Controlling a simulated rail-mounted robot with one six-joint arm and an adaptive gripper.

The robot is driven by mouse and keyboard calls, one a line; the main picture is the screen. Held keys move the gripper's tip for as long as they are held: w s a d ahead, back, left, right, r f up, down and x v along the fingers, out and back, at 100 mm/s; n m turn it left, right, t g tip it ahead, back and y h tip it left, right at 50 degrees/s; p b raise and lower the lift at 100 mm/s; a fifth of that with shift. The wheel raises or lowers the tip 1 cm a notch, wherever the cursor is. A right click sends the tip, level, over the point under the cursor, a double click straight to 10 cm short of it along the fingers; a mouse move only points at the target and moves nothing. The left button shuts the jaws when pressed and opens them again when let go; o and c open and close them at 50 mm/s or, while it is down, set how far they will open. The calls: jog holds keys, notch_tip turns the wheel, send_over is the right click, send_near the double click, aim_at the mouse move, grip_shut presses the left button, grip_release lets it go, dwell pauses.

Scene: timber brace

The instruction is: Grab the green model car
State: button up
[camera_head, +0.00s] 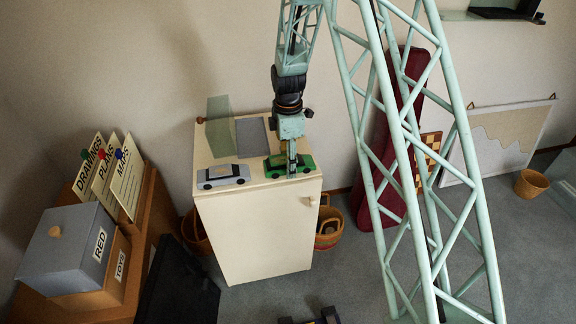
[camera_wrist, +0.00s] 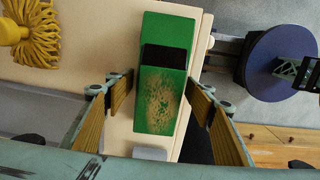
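The green model car (camera_head: 304,161) sits on top of the white cabinet (camera_head: 256,232), near its front right corner. My gripper (camera_head: 292,168) is over the car, pointing down, and hides part of it. In the wrist view the car's green body (camera_wrist: 165,28) with its black window lies lengthwise between the two fingers. My gripper (camera_wrist: 162,88) is open, with one finger on each side of the car. The fingertips are close to its sides; I cannot tell whether they touch. A silver model car (camera_head: 223,176) stands to the left on the same top.
A translucent green panel (camera_head: 219,127) and a grey panel (camera_head: 251,136) are behind the cars on the cabinet. A yellow mop-like object (camera_wrist: 36,40) lies left in the wrist view. A grey box (camera_head: 68,252) and upright folders (camera_head: 112,172) stand left of the cabinet.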

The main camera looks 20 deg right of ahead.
jog(key=c, duration=0.8)
jog(key=shift+r, duration=0.15)
jog(key=shift+c, duration=0.2)
jog(key=shift+r+p, duration=0.5)
jog(key=shift+r, duration=1.25)
jog(key=shift+s, duration=0.9)
jog(key=s+r, duration=0.1)
jog(key=s, duration=1.3)
jog(key=shift+p, duration=0.45)
jog(key=shift+s+d+r, duration=0.1)
